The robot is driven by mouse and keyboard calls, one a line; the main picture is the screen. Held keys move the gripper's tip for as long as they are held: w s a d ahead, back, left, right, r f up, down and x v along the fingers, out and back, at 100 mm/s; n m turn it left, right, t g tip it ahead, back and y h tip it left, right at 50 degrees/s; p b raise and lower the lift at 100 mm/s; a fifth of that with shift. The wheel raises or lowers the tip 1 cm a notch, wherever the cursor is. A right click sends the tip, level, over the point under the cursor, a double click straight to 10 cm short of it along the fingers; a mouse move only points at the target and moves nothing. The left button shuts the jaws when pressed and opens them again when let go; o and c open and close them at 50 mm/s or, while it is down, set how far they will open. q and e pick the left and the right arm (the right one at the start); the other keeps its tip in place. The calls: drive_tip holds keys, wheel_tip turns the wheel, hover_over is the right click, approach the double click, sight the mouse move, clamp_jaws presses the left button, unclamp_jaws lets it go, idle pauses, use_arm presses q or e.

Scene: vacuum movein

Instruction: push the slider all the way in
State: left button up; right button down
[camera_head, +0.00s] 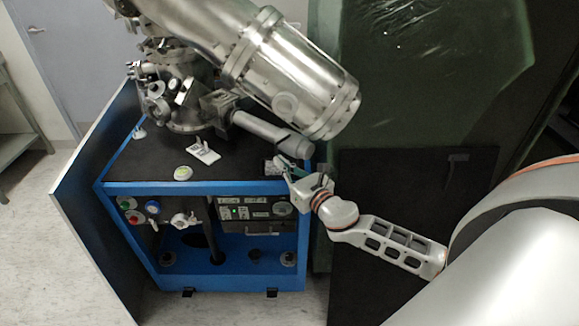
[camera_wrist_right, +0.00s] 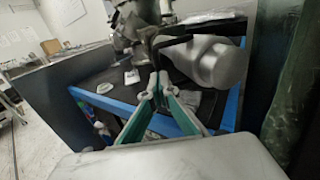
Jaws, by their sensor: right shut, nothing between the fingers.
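The vacuum apparatus (camera_head: 180,95) stands on the black top of a blue-framed cabinet. A grey metal tube (camera_head: 270,132), which looks like the slider, sticks out from it toward the right. In the right wrist view a light grey cylinder (camera_wrist_right: 218,62) and a dark bracket (camera_wrist_right: 165,38) lie just beyond the fingers. My right gripper (camera_head: 281,162) is shut and empty, just below the tube's outer end. Its teal fingers come together at the tips (camera_wrist_right: 158,80) in the right wrist view. I cannot tell whether they touch the bracket. My left gripper is out of view.
A large shiny metal cylinder (camera_head: 295,78) hangs above the tube. The cabinet's blue front edge (camera_head: 200,188) runs below my right gripper. A white card (camera_head: 203,151) and a round greenish-white disc (camera_head: 183,173) lie on the black top. A dark green curtain (camera_head: 400,70) hangs behind.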

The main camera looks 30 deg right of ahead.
drive_tip(key=w+a, duration=0.1)
drive_tip(key=w, duration=0.2)
drive_tip(key=w+a, duration=0.1)
drive_tip(key=w, duration=0.4)
drive_tip(key=shift+w+a+r, duration=0.15)
drive_tip(key=shift+w+a, duration=0.25)
drive_tip(key=w+a, duration=0.1)
drive_tip(key=w, duration=0.4)
drive_tip(key=w+a+b, duration=0.1)
drive_tip(key=w, duration=0.2)
drive_tip(key=shift+w+a, duration=0.25)
drive_tip(key=shift+a, duration=0.1)
drive_tip(key=shift+f, duration=0.2)
